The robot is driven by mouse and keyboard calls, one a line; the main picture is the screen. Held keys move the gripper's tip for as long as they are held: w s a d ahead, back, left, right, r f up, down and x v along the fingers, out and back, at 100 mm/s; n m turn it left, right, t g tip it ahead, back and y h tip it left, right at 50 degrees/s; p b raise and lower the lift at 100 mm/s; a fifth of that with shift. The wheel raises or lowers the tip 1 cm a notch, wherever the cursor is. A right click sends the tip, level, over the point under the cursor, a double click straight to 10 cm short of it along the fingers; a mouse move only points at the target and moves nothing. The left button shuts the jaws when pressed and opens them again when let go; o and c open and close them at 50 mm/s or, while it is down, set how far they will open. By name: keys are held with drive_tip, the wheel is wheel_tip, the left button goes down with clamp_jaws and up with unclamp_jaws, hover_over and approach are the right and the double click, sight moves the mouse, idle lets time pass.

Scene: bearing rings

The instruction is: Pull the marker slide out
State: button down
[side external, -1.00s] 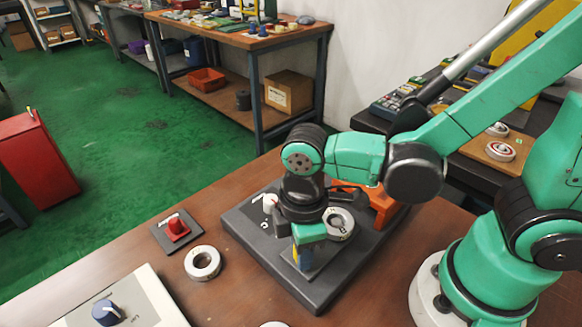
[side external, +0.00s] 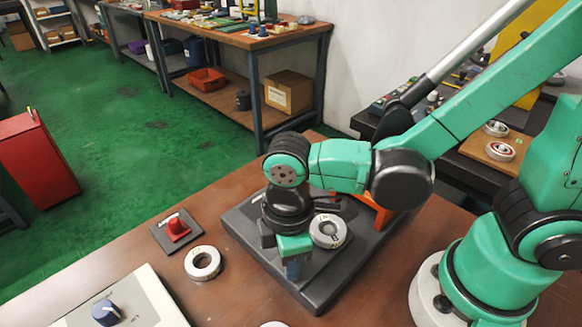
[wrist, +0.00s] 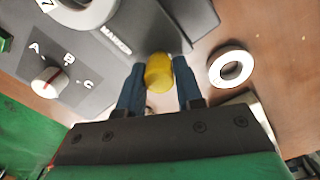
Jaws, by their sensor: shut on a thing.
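My gripper (side external: 293,268) points down at the front part of the dark base plate (side external: 237,221). In the wrist view its two dark blue fingers (wrist: 160,85) are shut on a yellow knob (wrist: 158,70), which I take for the marker slide's handle. The label MARKER (wrist: 115,38) is printed on the dark plate close to the knob. The rest of the slide is hard to make out. In the side view the knob is hidden by my gripper.
A metal ring (side external: 345,237) sits on the base plate right beside my gripper. A dial (wrist: 47,82) marked A, B, C is on the plate.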

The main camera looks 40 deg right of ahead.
drive_tip(key=shift+s+a, duration=0.15)
drive_tip(key=shift+a, duration=0.05)
drive_tip(key=c, duration=0.8)
unclamp_jaws()
drive_tip(key=shift+o, duration=0.2)
drive_tip(key=shift+d+r, duration=0.1)
drive_tip(key=shift+r, duration=3.4)
drive_tip(key=w+d+r+m+t, duration=0.1)
drive_tip(key=w+d+m+t, duration=0.1)
drive_tip(key=d+m, duration=0.4)
drive_tip(key=w+d+r+m+t, duration=0.1)
drive_tip(key=w+d+m+t, duration=0.2)
drive_tip(key=d+m+t, duration=0.2)
drive_tip(key=d+m, duration=0.1)
drive_tip(key=d, duration=0.2)
drive_tip(key=shift+w, duration=0.15)
